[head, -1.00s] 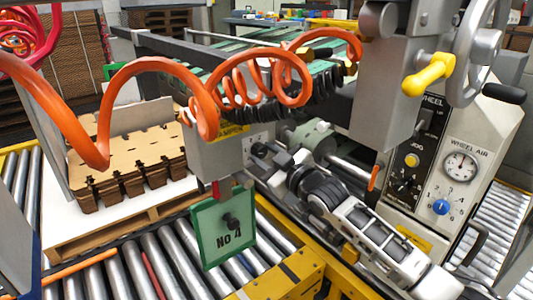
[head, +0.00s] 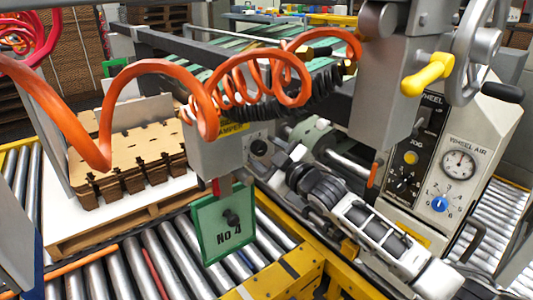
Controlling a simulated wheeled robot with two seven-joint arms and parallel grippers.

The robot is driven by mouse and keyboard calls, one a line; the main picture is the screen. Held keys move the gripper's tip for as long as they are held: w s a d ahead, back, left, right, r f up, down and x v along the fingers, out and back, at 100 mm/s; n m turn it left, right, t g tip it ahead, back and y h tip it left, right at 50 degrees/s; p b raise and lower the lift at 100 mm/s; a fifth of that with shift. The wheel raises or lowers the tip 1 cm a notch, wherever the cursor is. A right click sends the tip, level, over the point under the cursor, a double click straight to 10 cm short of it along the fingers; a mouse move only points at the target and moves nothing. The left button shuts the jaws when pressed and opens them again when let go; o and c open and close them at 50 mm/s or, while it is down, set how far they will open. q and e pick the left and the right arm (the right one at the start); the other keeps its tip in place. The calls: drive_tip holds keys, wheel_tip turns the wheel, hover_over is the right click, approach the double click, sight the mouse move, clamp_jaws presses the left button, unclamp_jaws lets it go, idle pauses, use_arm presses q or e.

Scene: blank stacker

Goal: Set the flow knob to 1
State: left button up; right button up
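A blue knob (head: 439,204) with a ring of small marks sits below the round WHEEL AIR gauge (head: 459,164) on the light machine panel at the right. A black round knob (head: 259,147) is on the grey box below a yellow label ending in "AMPER". I cannot read the word "flow" on either. My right gripper (head: 278,165) reaches in from the lower right, with its tip close beside the black knob. I cannot tell whether it touches it or whether its fingers are open. My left gripper is not in view.
Cut cardboard stacks (head: 125,165) lie on a pallet at the left, beside rollers (head: 180,255).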

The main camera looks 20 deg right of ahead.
drive_tip(key=b+v, duration=0.1)
drive_tip(key=v, duration=1.5)
drive_tip(key=s+a+f+m+g+h, duration=0.1)
drive_tip(key=s+a+f+m, duration=0.1)
drive_tip(key=f, duration=0.4)
drive_tip(key=s+a+f+m+g, duration=0.1)
drive_tip(key=s+a+f+m, duration=0.1)
drive_tip(key=s+f, duration=0.3)
wheel_tip(320, 180, down, 3)
drive_tip(key=shift+a+r+m+g+h, duration=0.2)
drive_tip(key=shift+a+m+g+h, duration=0.1)
drive_tip(key=shift+m+g+h, duration=0.1)
drive_tip(key=s+a+f+m+g, duration=0.1)
drive_tip(key=s+a+f, duration=0.1)
drive_tip(key=s+f, duration=0.1)
drive_tip(key=s+a+f+m+g, duration=0.1)
drive_tip(key=s+f, duration=0.2)
drive_tip(key=s, duration=0.1)
drive_tip(key=s+a+f+m+g+h, duration=0.1)
drive_tip(key=s+a+f+m, duration=0.1)
drive_tip(key=s+f, duration=0.1)
drive_tip(key=shift+s+a+f+g, duration=0.2)
drive_tip(key=shift+s+a+g, duration=0.1)
drive_tip(key=shift+s, duration=0.1)
drive_tip(key=shift+c, duration=0.4)
